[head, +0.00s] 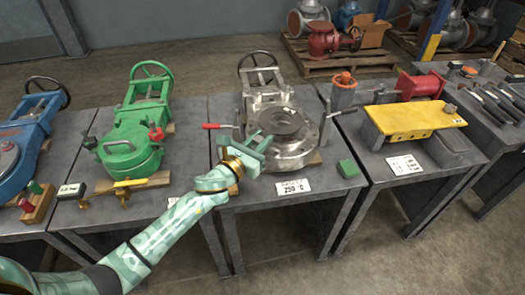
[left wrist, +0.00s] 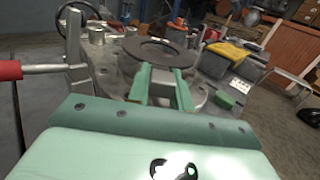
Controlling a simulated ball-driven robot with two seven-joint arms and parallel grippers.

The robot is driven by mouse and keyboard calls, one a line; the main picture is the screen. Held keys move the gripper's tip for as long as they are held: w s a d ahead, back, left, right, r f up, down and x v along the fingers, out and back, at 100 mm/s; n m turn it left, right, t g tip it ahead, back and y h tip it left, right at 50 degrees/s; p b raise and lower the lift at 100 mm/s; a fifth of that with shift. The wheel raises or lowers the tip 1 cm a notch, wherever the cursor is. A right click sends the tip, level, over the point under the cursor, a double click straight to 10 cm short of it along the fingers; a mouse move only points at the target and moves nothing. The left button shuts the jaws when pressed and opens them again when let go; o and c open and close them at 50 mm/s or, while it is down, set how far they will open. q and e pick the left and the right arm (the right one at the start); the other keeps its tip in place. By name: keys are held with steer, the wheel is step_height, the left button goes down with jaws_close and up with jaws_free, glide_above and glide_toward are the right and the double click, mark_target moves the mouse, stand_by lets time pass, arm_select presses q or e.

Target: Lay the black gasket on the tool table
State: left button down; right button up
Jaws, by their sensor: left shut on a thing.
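The black gasket (head: 284,121) is a dark flat ring over the round flange of the silver valve (head: 296,152). It also shows in the left wrist view (left wrist: 152,45), just beyond my fingertips. My right gripper is not in view.
A red-handled lever (head: 217,126) and a green block (head: 348,168) flank the silver valve. A green valve (head: 130,145) stands left. Bare floor lies in front.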

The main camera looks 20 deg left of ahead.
arm_select(q)
step_height(320, 180, down, 3)
steer(key=shift+d+f+b, duration=0.15)
steer(key=shift+f+b, duration=0.05)
steer(key=shift+b, duration=0.4)
steer(key=shift+r, duration=0.3)
steer(key=shift+f, duration=0.2)
steer(key=c, duration=1.3)
jaws_free()
steer(key=shift+o, duration=0.2)
steer(key=shift+r, duration=0.1)
